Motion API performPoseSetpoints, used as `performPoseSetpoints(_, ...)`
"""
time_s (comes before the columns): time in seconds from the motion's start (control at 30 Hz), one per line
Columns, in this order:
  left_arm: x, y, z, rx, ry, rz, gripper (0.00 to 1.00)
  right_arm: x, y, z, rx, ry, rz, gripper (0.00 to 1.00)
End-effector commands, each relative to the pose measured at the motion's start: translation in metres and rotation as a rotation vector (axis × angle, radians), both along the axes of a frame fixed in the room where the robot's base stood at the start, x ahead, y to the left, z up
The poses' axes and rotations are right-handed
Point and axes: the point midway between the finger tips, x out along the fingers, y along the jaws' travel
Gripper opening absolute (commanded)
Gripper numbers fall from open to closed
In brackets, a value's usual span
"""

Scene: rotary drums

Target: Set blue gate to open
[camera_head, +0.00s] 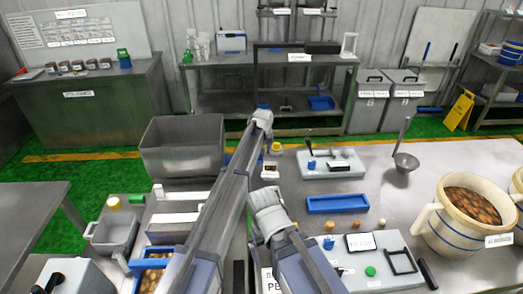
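A blue rectangular frame-like piece (337,203) lies on the table right of centre. A small blue knob (312,165) stands on the grey panel box (345,171) behind it. Another blue knob (328,243) is on the nearer panel box (395,243). I cannot tell which of these blue parts is the gate, or its position. My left arm reaches up through the middle, ending by the table's far edge. My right arm is shorter and bends beside it, left of the blue frame. Neither gripper's fingers can be made out.
A grey bin (182,146) stands at the left rear. A cream drum (464,217) full of brown pieces stands at right. Bare tabletop lies between the frame and the drum.

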Motion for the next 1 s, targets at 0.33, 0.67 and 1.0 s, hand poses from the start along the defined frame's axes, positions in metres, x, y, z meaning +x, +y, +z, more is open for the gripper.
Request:
performPoseSetpoints(0.33, -0.016, 0.000, 0.041, 0.000, 0.000, -0.001, 0.57, 0.000, 0.000, 0.041, 0.000, 0.000, 0.000, 1.00)
performPoseSetpoints(0.67, -0.028, -0.001, 0.069, -0.001, 0.000, -0.001, 0.57, 0.000, 0.000, 0.069, 0.000, 0.000, 0.002, 1.00)
performPoseSetpoints(1.0, -0.028, -0.001, 0.068, -0.001, 0.000, -0.001, 0.57, 0.000, 0.000, 0.068, 0.000, 0.000, 0.002, 1.00)
